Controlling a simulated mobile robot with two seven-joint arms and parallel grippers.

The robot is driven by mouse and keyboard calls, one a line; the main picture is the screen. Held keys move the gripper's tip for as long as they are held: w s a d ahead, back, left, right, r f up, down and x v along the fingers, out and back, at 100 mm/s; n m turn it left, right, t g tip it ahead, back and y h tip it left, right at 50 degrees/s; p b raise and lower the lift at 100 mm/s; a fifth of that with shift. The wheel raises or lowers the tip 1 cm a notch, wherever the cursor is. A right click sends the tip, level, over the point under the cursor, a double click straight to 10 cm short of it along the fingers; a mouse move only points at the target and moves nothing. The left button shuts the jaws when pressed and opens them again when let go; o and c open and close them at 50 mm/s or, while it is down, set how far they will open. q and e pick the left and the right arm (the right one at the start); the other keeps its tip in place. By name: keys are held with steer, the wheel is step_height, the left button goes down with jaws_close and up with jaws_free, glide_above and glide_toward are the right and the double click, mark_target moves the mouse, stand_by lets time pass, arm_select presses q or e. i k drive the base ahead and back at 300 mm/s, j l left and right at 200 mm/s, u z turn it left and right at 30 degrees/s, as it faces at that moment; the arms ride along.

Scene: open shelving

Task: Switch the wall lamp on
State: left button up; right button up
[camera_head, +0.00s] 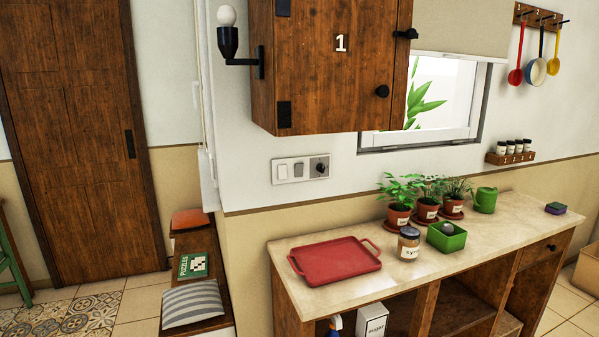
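The wall lamp (229,38) has a black holder and a pale round bulb, fixed at the upper left beside the wooden cabinet. The bulb shows no clear glow. A switch plate (300,168) is on the wall below the cabinet. It carries a light switch at left, a grey switch in the middle and a dark round knob (320,166) at right. Which of these belongs to the lamp cannot be told. Neither of my grippers is in view.
The wooden cabinet (330,70) marked 1 hangs above the plate. Below stands a counter (350,290) with a red tray (335,260), a jar (408,243), a green box (446,237) and potted plants (400,195). The wall in front of the plate is unobstructed.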

mark_target(282, 168)
steer(key=i+j+u, duration=0.15)
steer(key=i, duration=0.4)
steer(key=i+j+u, duration=0.1)
steer(key=i, duration=0.5)
steer(key=i+j+u, duration=0.15)
steer(key=i, duration=0.4)
